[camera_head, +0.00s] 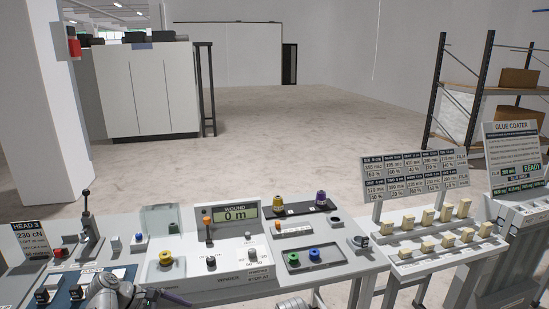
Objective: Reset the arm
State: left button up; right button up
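One of my arms shows at the bottom left of the head view as a grey rounded link in front of the console. A dark slim part at its end, my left gripper (168,297), points right along the console's front edge. Its fingers are too small and cut off to tell open from shut, and nothing is clearly held. A grey rounded part shows at the bottom edge near the middle and may be my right arm. No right gripper fingers show.
A console with a "WOUND 0 m" display (236,213), a yellow knob (166,258) and a black tray (311,257) with green and blue pieces lies ahead. A lever (87,220) stands at left. Open floor (270,130) lies behind.

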pick_arm(q)
jog(key=s+d+f+m+g+y, duration=0.1)
jog(key=s+d+f+m+y, duration=0.1)
jog(key=d+m, duration=0.4)
jog(key=s+d+f+m+g+y, duration=0.1)
jog(key=s+d+f+m+y, duration=0.1)
jog(key=s+d+m+y, duration=0.2)
jog(key=s+d+f+m+g+y, duration=0.1)
jog(key=s+d+f+m+y, duration=0.1)
jog(key=s+d+m, duration=0.3)
jog(key=shift+d+m+y, duration=0.9)
jog(key=shift+d+m, duration=1.45)
jog(key=shift+m, duration=0.65)
